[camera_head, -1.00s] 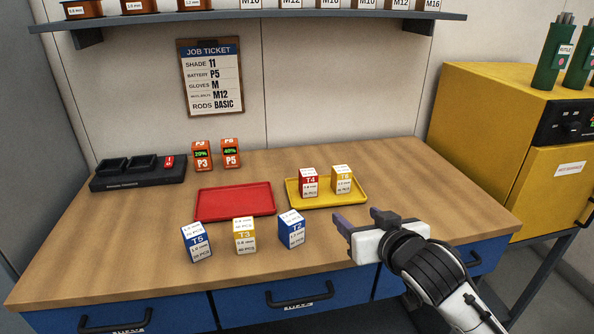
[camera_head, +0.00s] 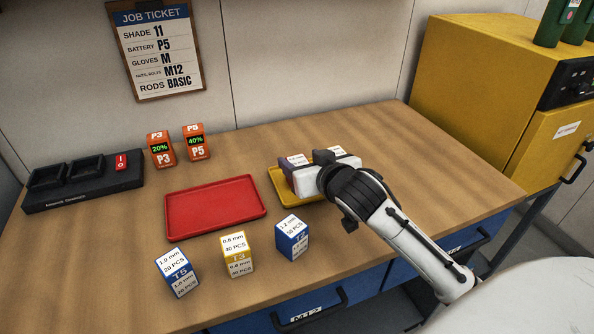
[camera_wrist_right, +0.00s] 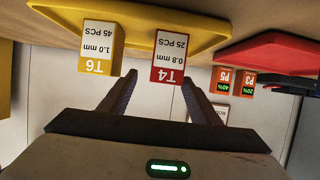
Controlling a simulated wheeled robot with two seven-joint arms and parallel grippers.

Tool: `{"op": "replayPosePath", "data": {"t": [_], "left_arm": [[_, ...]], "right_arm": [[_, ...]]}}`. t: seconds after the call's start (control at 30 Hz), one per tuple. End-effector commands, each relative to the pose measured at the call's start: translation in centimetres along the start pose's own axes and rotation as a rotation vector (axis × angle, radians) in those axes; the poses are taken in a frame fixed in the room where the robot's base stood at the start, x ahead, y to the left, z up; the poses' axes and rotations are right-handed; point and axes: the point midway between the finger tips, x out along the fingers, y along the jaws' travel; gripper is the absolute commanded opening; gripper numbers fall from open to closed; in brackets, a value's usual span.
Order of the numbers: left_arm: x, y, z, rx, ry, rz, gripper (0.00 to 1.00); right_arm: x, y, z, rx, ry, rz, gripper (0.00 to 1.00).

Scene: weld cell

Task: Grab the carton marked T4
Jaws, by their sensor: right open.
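The carton marked T4, white with a red band, stands on the yellow tray (camera_head: 279,183); its top (camera_head: 298,159) shows in the head view, the rest hidden behind my right gripper (camera_head: 308,164). In the right wrist view, which is upside down, the T4 carton (camera_wrist_right: 172,58) is just ahead of the open fingers (camera_wrist_right: 158,80), nearer the right-hand finger and within the gap. The jaws are empty. The yellow-banded T6 carton (camera_wrist_right: 100,38) stands beside T4, beyond the left-hand finger. My left gripper is not in view.
A red tray (camera_head: 215,206) lies empty left of the yellow one. Cartons T5 (camera_head: 177,271), T3 (camera_head: 237,254) and a blue one (camera_head: 292,240) stand in front. Batteries P3 (camera_head: 160,149) and P5 (camera_head: 196,142) and a charger (camera_head: 80,182) are behind left.

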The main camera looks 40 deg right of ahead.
Motion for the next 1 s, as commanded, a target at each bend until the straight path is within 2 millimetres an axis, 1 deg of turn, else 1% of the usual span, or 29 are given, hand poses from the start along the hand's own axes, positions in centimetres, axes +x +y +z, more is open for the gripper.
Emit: {"op": "replayPosePath", "data": {"t": [0.13, 0.27, 0.4, 0.5, 0.67, 0.7, 0.73, 0.97, 1.0], "left_arm": [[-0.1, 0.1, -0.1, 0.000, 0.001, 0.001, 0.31], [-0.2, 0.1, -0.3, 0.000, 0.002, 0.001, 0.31], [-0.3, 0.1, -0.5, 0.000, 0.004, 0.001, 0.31], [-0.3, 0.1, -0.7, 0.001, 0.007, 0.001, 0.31], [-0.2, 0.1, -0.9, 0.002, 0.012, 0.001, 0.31], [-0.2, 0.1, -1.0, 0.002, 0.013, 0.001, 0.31], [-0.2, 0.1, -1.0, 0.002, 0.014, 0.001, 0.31], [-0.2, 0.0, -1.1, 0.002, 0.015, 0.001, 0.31], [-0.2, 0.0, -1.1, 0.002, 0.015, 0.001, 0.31]], "right_arm": [[1.4, -0.3, 0.3, 0.001, -0.002, 0.000, 0.57], [3.4, -0.7, 0.9, -0.001, -0.002, 0.001, 0.57], [4.9, -0.6, 0.8, 0.000, -0.001, 0.002, 0.57], [5.3, -0.7, 0.8, 0.000, 0.000, 0.000, 0.57], [5.3, -0.7, 0.9, 0.000, 0.000, 0.000, 0.57], [5.3, -0.7, 0.9, 0.000, 0.000, 0.000, 0.55], [5.3, -0.7, 0.9, 0.000, 0.000, 0.000, 0.50], [5.3, -0.6, 0.9, 0.000, 0.000, 0.001, 0.11], [5.3, -0.6, 0.8, 0.000, 0.001, 0.000, 0.11]]}}
